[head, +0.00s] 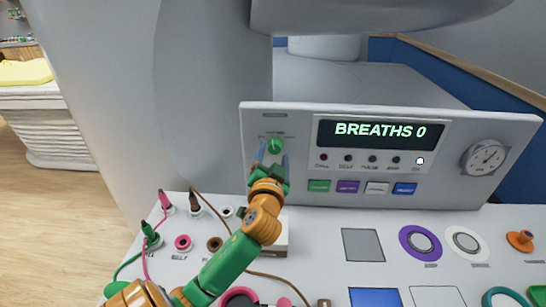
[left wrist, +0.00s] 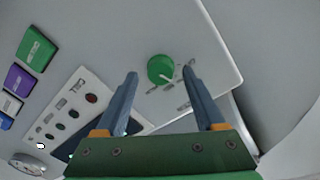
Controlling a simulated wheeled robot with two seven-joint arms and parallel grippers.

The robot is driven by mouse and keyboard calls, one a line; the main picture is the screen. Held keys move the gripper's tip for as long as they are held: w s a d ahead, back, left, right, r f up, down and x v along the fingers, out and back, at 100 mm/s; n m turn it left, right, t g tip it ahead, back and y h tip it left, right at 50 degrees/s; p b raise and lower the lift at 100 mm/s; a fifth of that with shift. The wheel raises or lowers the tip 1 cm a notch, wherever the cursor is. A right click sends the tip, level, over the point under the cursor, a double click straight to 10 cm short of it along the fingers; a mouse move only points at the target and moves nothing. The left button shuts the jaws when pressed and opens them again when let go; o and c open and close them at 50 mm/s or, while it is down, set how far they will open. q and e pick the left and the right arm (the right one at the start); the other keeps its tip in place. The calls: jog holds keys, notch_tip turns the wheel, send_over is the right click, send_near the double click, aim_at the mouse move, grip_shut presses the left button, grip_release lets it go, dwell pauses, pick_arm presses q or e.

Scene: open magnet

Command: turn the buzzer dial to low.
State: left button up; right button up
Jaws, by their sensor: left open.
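The buzzer dial is a round green knob (head: 275,146) on the upper left of the upright grey panel (head: 460,120). Its small labels are too small to read. In the left wrist view the dial (left wrist: 161,68) has a pale pointer mark toward its lower right. My left gripper (head: 270,160) is open in front of the dial. In the left wrist view its two blue fingers (left wrist: 160,74) appear either side of the dial, with a gap on each side. I cannot tell how far the tips are from the panel. My right gripper is not in view.
The panel also has a lit display (head: 380,132) reading BREATHS 0, a row of small indicators, coloured buttons (head: 348,187) and a round gauge (head: 484,157). Below, the white desk (head: 330,275) carries plugs, cables and sockets. A small box stands behind my left arm.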

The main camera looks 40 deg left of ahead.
pick_arm(q)
jog(key=b+v, duration=0.1)
jog(key=v, duration=0.5)
jog(key=shift+s+d, duration=0.2)
jog(key=shift+s, duration=0.1)
